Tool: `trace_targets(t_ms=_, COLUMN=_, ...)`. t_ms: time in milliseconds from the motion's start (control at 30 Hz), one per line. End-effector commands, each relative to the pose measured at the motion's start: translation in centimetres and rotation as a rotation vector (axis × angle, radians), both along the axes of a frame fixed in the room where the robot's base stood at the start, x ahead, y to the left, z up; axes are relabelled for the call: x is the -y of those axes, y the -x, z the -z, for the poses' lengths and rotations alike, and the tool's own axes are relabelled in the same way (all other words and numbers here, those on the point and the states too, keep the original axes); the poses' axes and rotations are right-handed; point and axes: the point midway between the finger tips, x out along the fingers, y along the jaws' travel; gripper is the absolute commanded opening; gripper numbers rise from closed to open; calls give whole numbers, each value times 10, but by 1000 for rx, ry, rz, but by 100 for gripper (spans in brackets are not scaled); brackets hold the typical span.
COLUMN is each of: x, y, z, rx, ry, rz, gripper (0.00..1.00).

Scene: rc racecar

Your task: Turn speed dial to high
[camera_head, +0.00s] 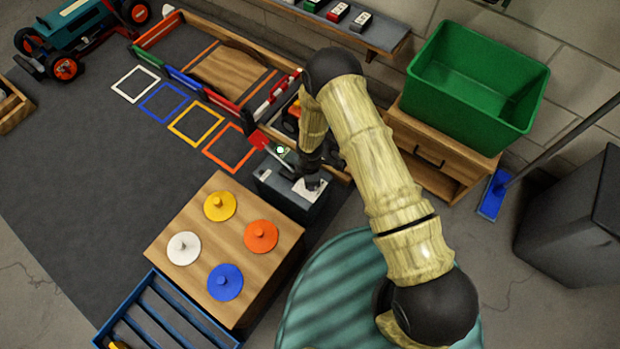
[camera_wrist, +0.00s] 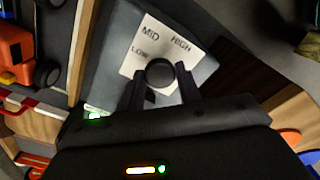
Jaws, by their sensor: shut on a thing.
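The speed dial (camera_wrist: 160,72) is a round black knob on a white plate (camera_wrist: 143,48) marked LOW, MID and HIGH. My gripper (camera_wrist: 161,80) is shut on the dial, one finger on each side. A small dark mark shows just below the knob in the wrist view; I cannot tell for sure which label the dial points to. In the head view, my gripper (camera_head: 311,180) reaches down to the dark control box (camera_head: 285,193), covering the dial there.
A wooden block (camera_head: 196,253) with four coloured knobbed discs stands beside the box. A red-tipped lever (camera_head: 258,139) and a lit green lamp (camera_head: 281,150) are close to my gripper. A green bin (camera_head: 470,85) stands on a wooden cabinet at right.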

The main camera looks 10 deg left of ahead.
Motion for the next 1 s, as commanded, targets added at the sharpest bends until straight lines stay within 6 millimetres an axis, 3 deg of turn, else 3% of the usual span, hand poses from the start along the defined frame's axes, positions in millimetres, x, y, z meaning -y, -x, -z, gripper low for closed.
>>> trace_targets(t_ms=233, x=-1, y=-1, z=0, rx=1, ry=-2, rz=2, gripper=11)
trace_targets(t_ms=267, x=-1, y=-1, z=0, rx=1, ry=-2, rz=2, gripper=38)
trace_targets(t_ms=367, x=-1, y=-1, z=0, rx=1, ry=-1, rz=2, gripper=56)
trace_targets(t_ms=733, x=0, y=0, z=-5, rx=1, ry=-1, rz=1, gripper=56)
trace_targets(t_ms=1000, x=0, y=-1, z=-46, rx=2, ry=-2, rz=2, gripper=56)
